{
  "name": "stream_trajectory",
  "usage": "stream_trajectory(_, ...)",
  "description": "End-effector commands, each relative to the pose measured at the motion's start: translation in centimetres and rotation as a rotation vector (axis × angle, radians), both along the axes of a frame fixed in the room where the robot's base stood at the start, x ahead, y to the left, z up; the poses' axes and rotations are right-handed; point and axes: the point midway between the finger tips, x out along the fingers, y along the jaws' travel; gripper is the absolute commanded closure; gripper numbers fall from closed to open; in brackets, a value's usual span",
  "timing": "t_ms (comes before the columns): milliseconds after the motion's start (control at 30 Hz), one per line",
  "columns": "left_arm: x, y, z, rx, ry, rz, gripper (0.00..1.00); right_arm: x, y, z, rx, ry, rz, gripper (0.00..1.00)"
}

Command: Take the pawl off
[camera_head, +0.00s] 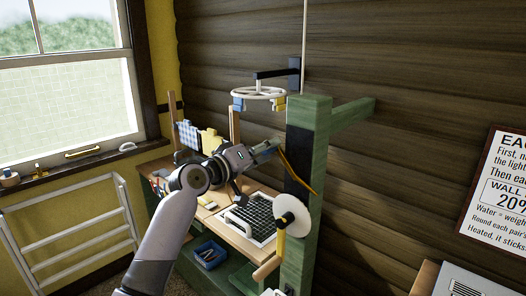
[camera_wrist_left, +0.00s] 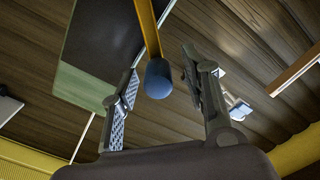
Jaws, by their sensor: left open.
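A thin orange-yellow bar (camera_head: 299,176), which looks like the pawl, slants down across the dark face of the green post in the head view. In the left wrist view the bar (camera_wrist_left: 149,30) ends in a dark blue knob (camera_wrist_left: 158,79). My left gripper (camera_head: 266,148) is at the bar's upper end, beside the post. In the left wrist view my left gripper (camera_wrist_left: 163,92) is open, with the knob between its spread fingers and a gap on both sides. My right gripper is not in view.
The green post (camera_head: 316,118) stands right of my gripper. A white handwheel (camera_head: 258,93) hangs above. A white disc (camera_head: 291,216) sits lower on the post. The bench below holds a dark gridded tray (camera_head: 259,213); a blue bin (camera_head: 209,255) is underneath. A white rack (camera_head: 70,244) stands left.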

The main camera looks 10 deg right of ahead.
Motion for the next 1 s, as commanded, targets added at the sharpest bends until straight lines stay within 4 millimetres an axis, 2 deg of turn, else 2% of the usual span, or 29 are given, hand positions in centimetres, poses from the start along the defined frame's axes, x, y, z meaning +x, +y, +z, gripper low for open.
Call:
stream_trajectory(267, -1.3, 1.9, -0.1, 0.001, -0.002, 0.002, 0.58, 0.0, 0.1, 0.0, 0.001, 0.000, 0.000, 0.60)
stream_trajectory(733, -6.4, 8.4, -0.1, 0.001, 0.000, 0.002, 0.58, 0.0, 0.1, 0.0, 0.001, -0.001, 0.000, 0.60)
stream_trajectory(1000, -7.4, 9.5, 0.0, 0.000, 0.001, 0.001, 0.58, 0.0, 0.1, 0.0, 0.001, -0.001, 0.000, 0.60)
